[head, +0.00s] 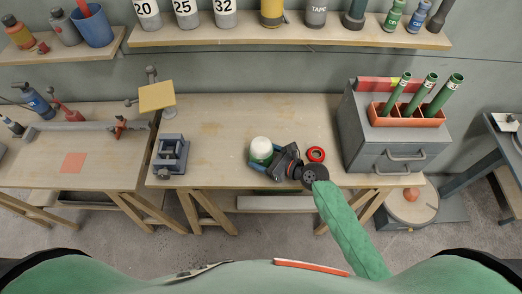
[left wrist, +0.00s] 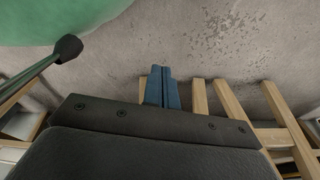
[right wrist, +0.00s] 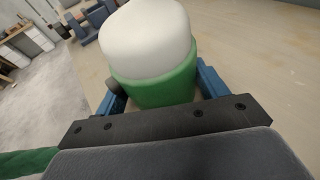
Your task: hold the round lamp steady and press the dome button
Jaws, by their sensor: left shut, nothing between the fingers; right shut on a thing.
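The round lamp (head: 261,150) has a white dome top and a green base and stands near the front edge of the middle bench. My right gripper (head: 262,161) is shut on its green base. In the right wrist view the lamp (right wrist: 150,55) fills the space between the blue fingers, one on each side, with a small dark knob at its left. I cannot tell which part is the dome button. My left gripper (left wrist: 162,88) is shut and empty in the left wrist view, over the floor. The head view does not show it.
A red ring (head: 316,154) lies right of my right wrist. A grey vise (head: 171,154) stands at the bench's left. A grey drawer cabinet (head: 381,150) with an orange tray of green tubes is at the right. The bench's back middle is clear.

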